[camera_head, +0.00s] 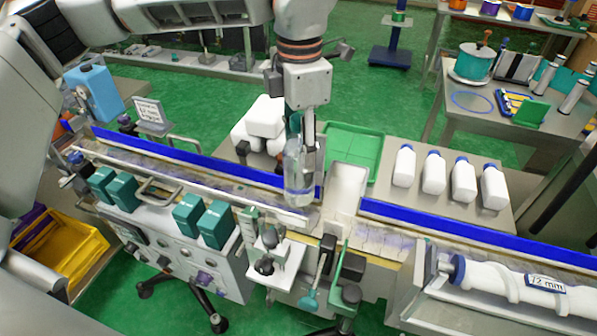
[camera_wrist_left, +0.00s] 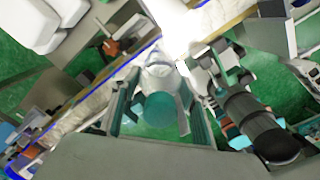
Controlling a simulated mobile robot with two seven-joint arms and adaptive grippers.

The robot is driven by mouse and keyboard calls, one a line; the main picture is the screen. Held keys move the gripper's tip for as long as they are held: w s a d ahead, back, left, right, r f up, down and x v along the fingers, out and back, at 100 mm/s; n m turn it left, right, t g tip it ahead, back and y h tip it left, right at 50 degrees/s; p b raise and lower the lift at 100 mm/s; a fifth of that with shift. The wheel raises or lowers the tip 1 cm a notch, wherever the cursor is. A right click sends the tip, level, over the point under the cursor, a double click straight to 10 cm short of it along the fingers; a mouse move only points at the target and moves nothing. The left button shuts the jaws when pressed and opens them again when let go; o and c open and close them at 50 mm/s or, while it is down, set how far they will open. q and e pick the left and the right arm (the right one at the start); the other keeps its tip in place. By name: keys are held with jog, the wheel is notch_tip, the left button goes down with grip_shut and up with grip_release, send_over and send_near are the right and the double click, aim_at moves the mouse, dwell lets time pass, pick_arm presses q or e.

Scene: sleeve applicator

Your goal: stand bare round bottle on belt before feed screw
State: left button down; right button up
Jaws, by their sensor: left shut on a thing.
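My left gripper (camera_head: 304,143) points down over the conveyor and is shut on a clear round bottle (camera_head: 297,185), which hangs upright below the fingers. In the left wrist view the bottle (camera_wrist_left: 158,72) sits between the two fingers (camera_wrist_left: 155,112), with a round teal top (camera_wrist_left: 160,109) nearest the camera. Its base is at or just above the belt line; I cannot tell whether it touches. The belt (camera_head: 385,240) runs from upper left to lower right along a blue rail. The white feed screw (camera_head: 520,287), marked 72 mm, lies at lower right. My right gripper is not in view.
Several white bottles with blue caps (camera_head: 433,173) stand on a table behind the rail. A white chute (camera_head: 346,187) and green tray (camera_head: 352,150) are right of the held bottle. Teal boxes (camera_head: 188,213) and small clamps (camera_head: 268,255) line the conveyor's front.

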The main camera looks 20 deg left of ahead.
aim_at(299, 123)
pick_arm(q)
jog(key=shift+f, duration=3.35)
jog(key=shift+f, duration=0.15)
jog(key=c, duration=1.1)
grip_release()
notch_tip(299, 123, up, 12)
jog(key=shift+r, duration=0.15)
